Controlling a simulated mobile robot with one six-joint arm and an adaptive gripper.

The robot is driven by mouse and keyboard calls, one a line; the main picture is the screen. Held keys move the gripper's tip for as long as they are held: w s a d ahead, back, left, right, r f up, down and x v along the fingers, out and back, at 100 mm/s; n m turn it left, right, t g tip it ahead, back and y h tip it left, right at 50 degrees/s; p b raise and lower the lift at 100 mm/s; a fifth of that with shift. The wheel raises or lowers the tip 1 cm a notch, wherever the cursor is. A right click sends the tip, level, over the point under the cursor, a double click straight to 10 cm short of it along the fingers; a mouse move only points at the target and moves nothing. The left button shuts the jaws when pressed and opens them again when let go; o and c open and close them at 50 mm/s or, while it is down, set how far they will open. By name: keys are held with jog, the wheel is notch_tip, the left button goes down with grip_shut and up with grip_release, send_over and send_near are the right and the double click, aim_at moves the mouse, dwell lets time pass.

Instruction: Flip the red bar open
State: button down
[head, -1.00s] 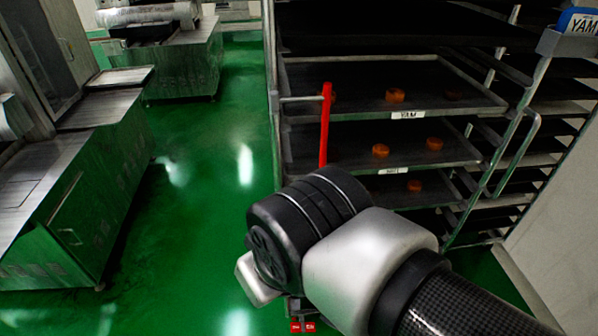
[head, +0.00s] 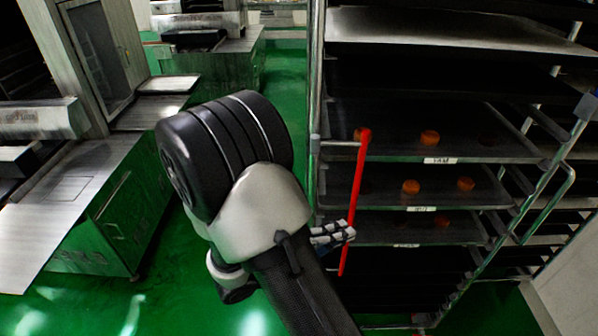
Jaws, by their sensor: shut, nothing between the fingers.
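The red bar (head: 356,190) hangs nearly upright, slightly tilted, across the front of the tray rack in the head view. Its top end joins a short metal arm (head: 338,143) on the rack's left post. My gripper (head: 345,233) is shut and empty, at the lower part of the bar. Its fingertips overlap the bar in the picture; I cannot tell whether they touch it. My arm hides part of the area left of and below the gripper.
The rack holds several dark trays (head: 470,240), some with orange round pieces (head: 411,186). A metal machine (head: 110,190) stands at the left.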

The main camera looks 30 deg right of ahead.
jog(key=w+a+f+n+t+p, duration=0.1)
jog(key=w+a+f+n+t, duration=0.1)
jog(key=w+f+t, duration=0.3)
jog(key=shift+w+a+n+t, duration=0.2)
jog(key=shift+w+n+t, duration=0.35)
jog(key=shift+n+t, duration=0.3)
jog(key=shift+f, duration=0.1)
jog(key=x, duration=1)
